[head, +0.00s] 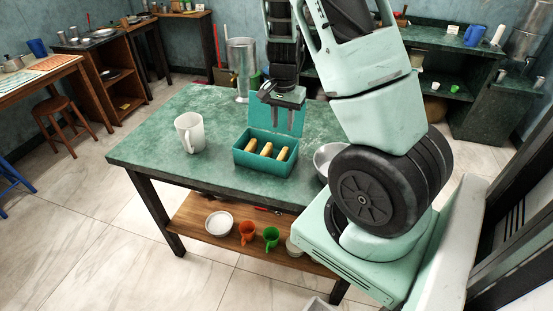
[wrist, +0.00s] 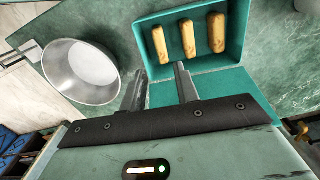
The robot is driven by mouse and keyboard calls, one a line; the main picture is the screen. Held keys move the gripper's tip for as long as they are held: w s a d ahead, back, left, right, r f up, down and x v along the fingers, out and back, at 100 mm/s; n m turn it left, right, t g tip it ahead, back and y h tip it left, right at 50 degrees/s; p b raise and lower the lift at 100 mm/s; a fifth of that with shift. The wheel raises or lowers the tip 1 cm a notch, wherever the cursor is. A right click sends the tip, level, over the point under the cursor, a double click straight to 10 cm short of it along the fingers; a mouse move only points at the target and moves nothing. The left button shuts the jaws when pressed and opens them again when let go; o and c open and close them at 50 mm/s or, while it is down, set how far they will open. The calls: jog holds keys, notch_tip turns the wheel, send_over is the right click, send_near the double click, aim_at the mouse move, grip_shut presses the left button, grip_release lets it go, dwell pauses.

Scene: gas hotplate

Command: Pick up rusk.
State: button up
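Three golden-brown rusks lie side by side in an open teal box (head: 244,160) on the green table. In the head view they are a left rusk (head: 251,145), a middle rusk (head: 266,149) and a right rusk (head: 282,154). The wrist view also shows the rusks (wrist: 188,39) inside the box (wrist: 232,52). My gripper (head: 276,122) is above the box, by its raised lid (head: 294,119). In the wrist view the two fingers of my gripper (wrist: 160,78) are apart with nothing between them, short of the rusks.
A metal bowl (wrist: 85,88) stands beside the box; the head view shows it partly behind my arm (head: 325,157). A translucent jug (head: 190,133) stands left of the box, and a tall metal container (head: 241,68) behind. The table's front left (head: 150,162) is clear.

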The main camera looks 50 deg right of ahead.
aim_at(283, 153)
notch_tip(283, 153, down, 9)
jog(key=shift+r, duration=0.1)
jog(key=shift+w+d+f+p, duration=0.1)
jog(key=shift+d+f+p, duration=0.1)
jog(key=shift+f, duration=1.2)
jog(key=shift+d+f+p, duration=0.1)
jog(key=shift+d+f, duration=0.05)
jog(key=shift+f, duration=1.2)
grip_shut()
